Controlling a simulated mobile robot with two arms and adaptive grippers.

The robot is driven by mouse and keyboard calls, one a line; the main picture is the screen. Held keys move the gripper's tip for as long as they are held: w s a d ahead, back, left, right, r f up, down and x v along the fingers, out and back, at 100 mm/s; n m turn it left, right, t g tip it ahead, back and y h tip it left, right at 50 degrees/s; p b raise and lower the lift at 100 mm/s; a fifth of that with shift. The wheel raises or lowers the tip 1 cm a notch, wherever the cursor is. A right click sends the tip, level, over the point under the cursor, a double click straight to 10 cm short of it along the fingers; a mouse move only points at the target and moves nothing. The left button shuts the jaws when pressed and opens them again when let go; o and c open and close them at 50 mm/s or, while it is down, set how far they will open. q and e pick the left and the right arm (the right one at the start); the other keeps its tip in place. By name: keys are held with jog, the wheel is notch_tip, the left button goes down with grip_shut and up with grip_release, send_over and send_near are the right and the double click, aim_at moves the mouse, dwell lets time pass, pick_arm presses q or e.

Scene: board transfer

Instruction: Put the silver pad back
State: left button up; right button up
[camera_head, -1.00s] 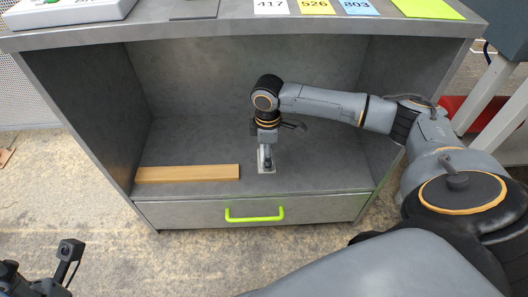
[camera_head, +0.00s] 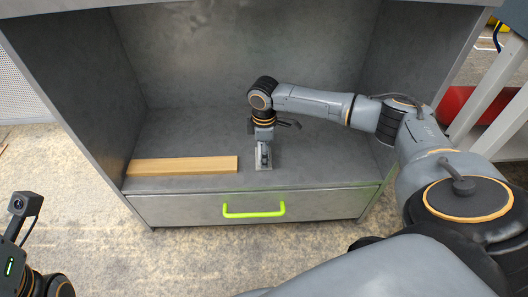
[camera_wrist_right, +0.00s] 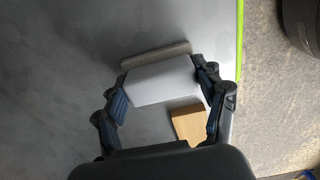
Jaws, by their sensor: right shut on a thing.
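The silver pad (camera_head: 264,166) shows as a small pale piece on the floor of the grey cabinet's open bay, under my right gripper (camera_head: 264,157). In the right wrist view the pad (camera_wrist_right: 163,82) is a pale block between the two blue-padded fingers of my right gripper (camera_wrist_right: 163,97). That gripper is shut on it. A thin pale strip shows along the pad's far edge. I cannot tell whether the pad touches the shelf. Of my left arm only the wrist part shows at the lower left; its fingers are out of view.
A wooden board (camera_head: 182,166) lies along the front left of the cabinet shelf (camera_head: 320,177); its end (camera_wrist_right: 188,123) shows beside the gripper in the wrist view. Below is a drawer with a green handle (camera_head: 253,210). Side walls enclose the bay. The shelf right of the gripper is clear.

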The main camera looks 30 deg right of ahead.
jog(key=o, duration=1.1)
jog(key=shift+f, duration=0.1)
